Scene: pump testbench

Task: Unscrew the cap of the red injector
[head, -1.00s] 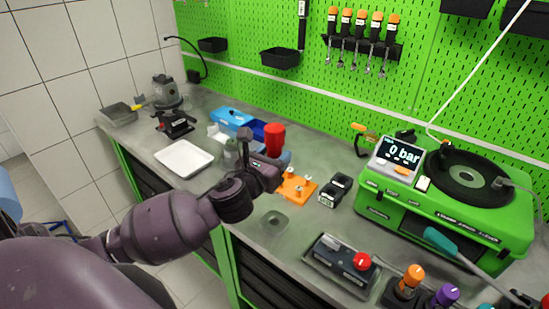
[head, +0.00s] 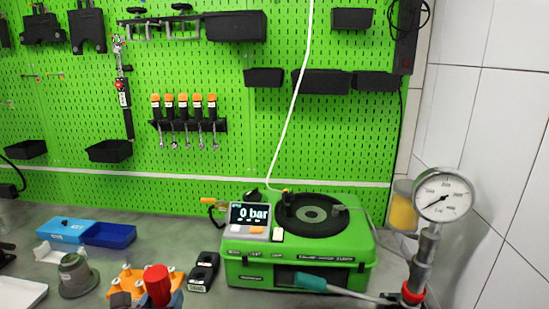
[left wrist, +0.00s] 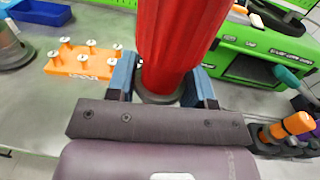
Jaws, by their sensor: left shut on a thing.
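The red injector (left wrist: 178,45) is a thick red ribbed cylinder with a dark grey end. It fills the middle of the left wrist view. My left gripper (left wrist: 163,84) has its blue fingers shut on it, one on each side, near the grey end. In the head view the red injector (head: 157,283) shows at the bottom edge, upright, with part of my left gripper (head: 155,299) around it. I cannot tell the cap from the body in these views. My right gripper is not in view.
An orange block with several pegs (head: 128,277) stands behind the injector. A black device (head: 203,270) and the green test bench (head: 300,268) reading 0 bar are to the right. A pressure gauge (head: 443,195) stands at far right. Blue trays (head: 108,234) lie behind at left.

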